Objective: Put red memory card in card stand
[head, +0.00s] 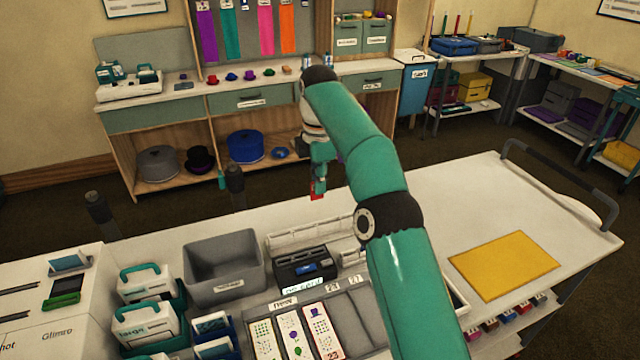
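My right gripper (319,183) hangs fingers down beyond the far edge of the white counter, at the end of my teal arm. It is shut on a small red piece, which looks like the red memory card (316,196); most of it is hidden by the fingers. A black slotted holder (300,272) with a blue card in it stands on the counter, below and nearer than the gripper. It may be the card stand; I cannot tell for sure. My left gripper is not in view.
A grey empty bin (225,270) stands left of the black holder. A tray of printed cards (345,325) lies in front of it. A yellow mat (503,265) lies on clear counter at the right. A wooden shelf unit (190,115) stands behind.

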